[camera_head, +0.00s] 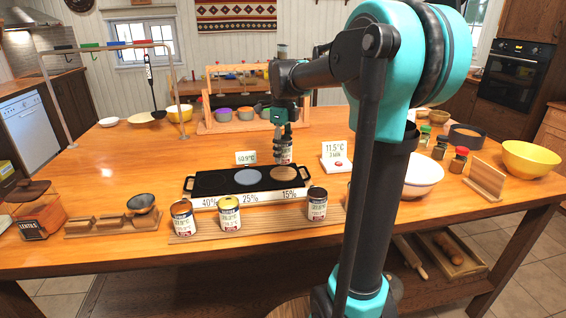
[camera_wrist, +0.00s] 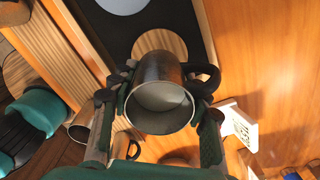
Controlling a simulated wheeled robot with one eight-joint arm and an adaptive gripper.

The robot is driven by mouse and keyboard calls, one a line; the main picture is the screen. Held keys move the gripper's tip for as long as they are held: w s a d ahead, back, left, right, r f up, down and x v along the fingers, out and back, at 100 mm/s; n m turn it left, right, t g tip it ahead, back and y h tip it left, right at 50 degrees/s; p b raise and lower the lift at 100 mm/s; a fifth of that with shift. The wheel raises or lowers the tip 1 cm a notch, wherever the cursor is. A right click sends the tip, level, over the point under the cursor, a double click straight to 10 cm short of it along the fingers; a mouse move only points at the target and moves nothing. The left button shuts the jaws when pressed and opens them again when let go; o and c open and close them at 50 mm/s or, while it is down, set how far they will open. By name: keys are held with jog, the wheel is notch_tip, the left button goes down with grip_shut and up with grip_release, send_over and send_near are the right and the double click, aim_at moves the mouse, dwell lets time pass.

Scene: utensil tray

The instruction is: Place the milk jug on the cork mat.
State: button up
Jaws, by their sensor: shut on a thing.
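The milk jug is a steel jug (camera_wrist: 160,92) with a dark handle and pale milk inside, seen from above in the wrist view. My gripper (camera_wrist: 158,112) is shut on it, one finger on each side. In the head view my gripper (camera_head: 284,122) points down, with the jug (camera_head: 284,153) below it, upright. The cork mat (camera_head: 285,173) is the tan disc at the right end of a black tray (camera_head: 205,186). In the wrist view the jug partly hides the cork mat (camera_wrist: 160,41). I cannot tell the exact height of the jug above the tray.
A grey disc (camera_head: 248,177) lies left of the cork mat. Several labelled cans, one with a yellow top (camera_head: 229,213), stand on a slatted board in front. A temperature sign (camera_head: 336,158) stands right of the tray. A white bowl (camera_head: 424,176) is farther right.

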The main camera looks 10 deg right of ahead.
jog(key=shift+f, duration=2.1)
jog(key=shift+f, duration=0.1)
jog(key=o, duration=1.4)
jog(key=shift+o, duration=0.2)
notch_tip(320, 180, up, 12)
